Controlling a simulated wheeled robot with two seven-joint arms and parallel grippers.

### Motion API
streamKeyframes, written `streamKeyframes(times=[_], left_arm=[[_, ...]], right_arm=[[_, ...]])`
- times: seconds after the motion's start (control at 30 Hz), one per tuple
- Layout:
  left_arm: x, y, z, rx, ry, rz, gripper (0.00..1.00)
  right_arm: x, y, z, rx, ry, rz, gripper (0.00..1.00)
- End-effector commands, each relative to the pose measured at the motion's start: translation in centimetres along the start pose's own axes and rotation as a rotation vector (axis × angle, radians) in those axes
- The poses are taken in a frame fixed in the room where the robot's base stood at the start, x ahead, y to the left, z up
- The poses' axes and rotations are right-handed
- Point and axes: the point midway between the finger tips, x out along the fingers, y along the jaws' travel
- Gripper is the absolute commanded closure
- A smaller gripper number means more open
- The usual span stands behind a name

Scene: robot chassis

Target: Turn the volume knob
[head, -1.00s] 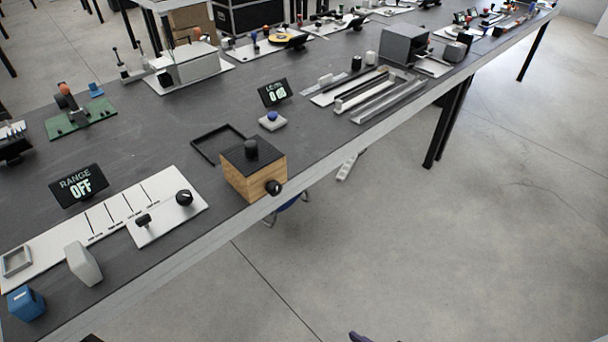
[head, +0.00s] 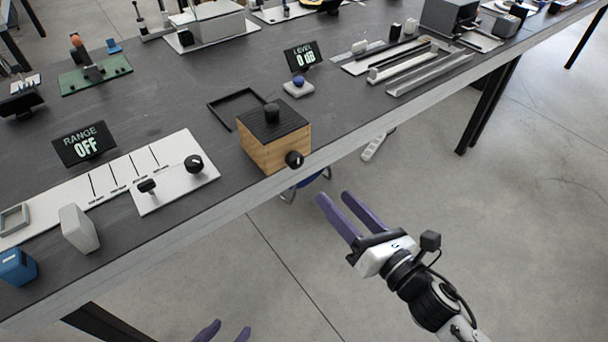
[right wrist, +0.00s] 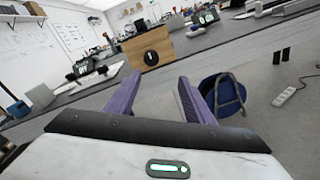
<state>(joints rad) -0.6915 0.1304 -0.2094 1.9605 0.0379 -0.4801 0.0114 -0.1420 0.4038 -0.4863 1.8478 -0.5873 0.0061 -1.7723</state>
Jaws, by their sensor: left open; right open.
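A wooden box (head: 262,150) with a black ribbed top stands at the table's front edge. A black round knob (head: 294,159) with a white mark sits on its front face, and a plain black knob (head: 272,112) stands on its top. The front knob also shows in the right wrist view (right wrist: 150,57). A small display (head: 300,57) behind the box reads LEVEL 0 dB. My right gripper (head: 333,196) is open and empty, in front of the table and apart from the front knob. My left gripper (head: 225,334) is open; only its purple fingertips show at the bottom edge.
A white panel (head: 175,185) with a lever and another black knob (head: 194,164) lies left of the box, by a RANGE OFF display (head: 84,145). A button block (head: 298,88) and an empty black frame (head: 222,103) are behind the box.

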Motion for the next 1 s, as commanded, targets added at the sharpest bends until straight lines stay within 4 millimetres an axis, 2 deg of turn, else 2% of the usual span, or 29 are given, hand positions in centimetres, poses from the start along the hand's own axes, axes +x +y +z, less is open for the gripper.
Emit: streamKeyframes(times=[0.1, 0.2, 0.37, 0.7, 0.83, 1.0], left_arm=[[0.4, 0.0, 0.2, 0.001, 0.003, 0.000, 0.55], [0.4, 0.0, 0.0, 0.002, 0.008, 0.000, 0.55], [0.2, 0.0, -0.6, 0.002, 0.014, 0.000, 0.55], [0.3, -0.2, -0.5, 0.000, 0.012, -0.004, 0.55], [0.4, -0.3, -0.2, 0.000, 0.005, -0.005, 0.55], [0.4, -0.3, -0.1, 0.000, 0.005, -0.005, 0.55]], right_arm=[[0.8, 0.8, 0.4, -0.217, -0.012, 0.056, 0.52], [1.2, 1.2, 0.6, -0.297, -0.018, 0.076, 0.52], [3.1, 1.5, 0.8, -0.313, -0.021, 0.079, 0.52], [9.2, 2.0, 0.8, -0.307, -0.019, 0.077, 0.52], [10.6, 2.0, 0.8, -0.305, -0.019, 0.076, 0.52], [11.2, 2.1, 0.7, -0.306, -0.017, 0.076, 0.52]])
